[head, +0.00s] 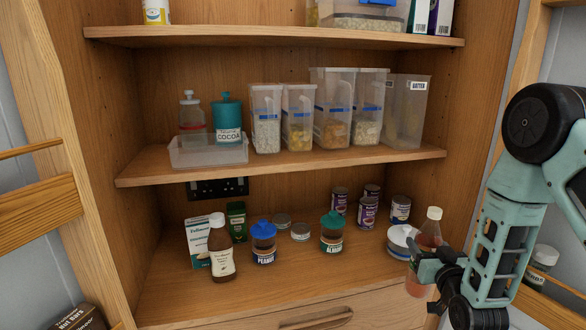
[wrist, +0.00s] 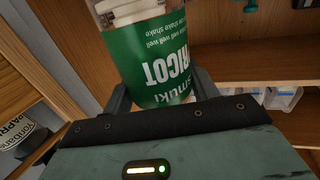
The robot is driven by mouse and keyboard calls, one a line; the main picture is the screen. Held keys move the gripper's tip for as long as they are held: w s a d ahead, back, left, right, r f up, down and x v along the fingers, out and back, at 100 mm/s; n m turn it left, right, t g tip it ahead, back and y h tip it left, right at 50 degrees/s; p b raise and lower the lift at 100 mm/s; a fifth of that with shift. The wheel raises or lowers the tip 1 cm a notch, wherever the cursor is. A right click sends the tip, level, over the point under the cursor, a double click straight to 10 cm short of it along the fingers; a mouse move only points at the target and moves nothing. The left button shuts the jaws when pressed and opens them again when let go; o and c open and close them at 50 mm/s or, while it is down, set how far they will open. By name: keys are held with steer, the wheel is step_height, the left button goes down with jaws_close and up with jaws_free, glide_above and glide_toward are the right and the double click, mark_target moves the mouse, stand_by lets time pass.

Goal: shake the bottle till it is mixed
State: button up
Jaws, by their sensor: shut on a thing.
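The bottle (head: 430,232) is in the head view at the right, front of the lower shelf, with a cream cap and reddish-amber contents. It stands close to upright, and my gripper (head: 428,264) is shut around its middle. In the wrist view the same bottle (wrist: 150,60) fills the top, its green label reading "RICOT" and "shake well" upside down. The dark fingers sit on both sides of it. Part of the bottle is hidden behind the gripper in the head view, and I cannot tell how mixed the contents are.
Left of the bottle, a white-lidded tub (head: 402,240) and several dark cans stand close by. A brown bottle (head: 221,250) and jars stand further left. The middle shelf (head: 290,166) is above. A labelled jar (head: 541,264) sits in the right door rack.

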mark_target(434, 231)
steer(key=shift+a+f, duration=0.1)
steer(key=shift+f, duration=0.3)
step_height(434, 231, up, 6)
steer(key=shift+w+f+b, duration=0.1)
steer(key=shift+b, duration=0.25)
steer(key=shift+f, duration=3.15)
steer(key=shift+r, duration=0.2)
